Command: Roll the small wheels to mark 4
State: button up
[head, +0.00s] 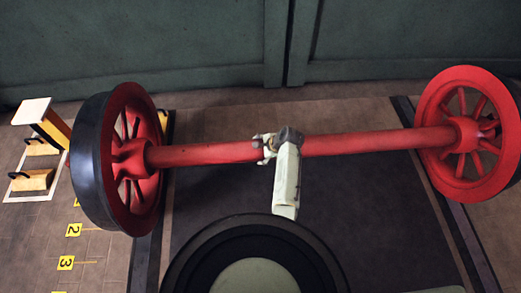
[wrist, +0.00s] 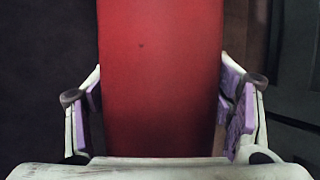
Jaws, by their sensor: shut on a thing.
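The small wheels are a red wheelset: a left spoked wheel (head: 128,160) with a dark tyre and a right spoked wheel (head: 470,125), joined by a red axle (head: 380,142). My gripper (head: 264,147) is on the axle near its middle. In the wrist view the axle (wrist: 160,75) fills the space between the purple-padded fingers, one on each side. Yellow floor plates at the lower left read 2 (head: 74,230) and 3 (head: 66,263). The left wheel stands beside and just beyond plate 2. A plate reading 4 cannot be made out.
Dark rails run along the floor under the left (head: 146,262) and right (head: 478,250) wheels, with a dark floor strip between them. Wooden blocks with black handles (head: 32,180) and a white-topped stand (head: 32,112) are at the left. A green wall (head: 150,45) closes the back.

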aim_at(263, 158)
jog(key=shift+c, duration=0.8)
jog(key=shift+s, duration=0.15)
jog(key=shift+s+p, duration=1.35)
jog(key=shift+s, duration=0.1)
jog(key=shift+s+p, duration=0.3)
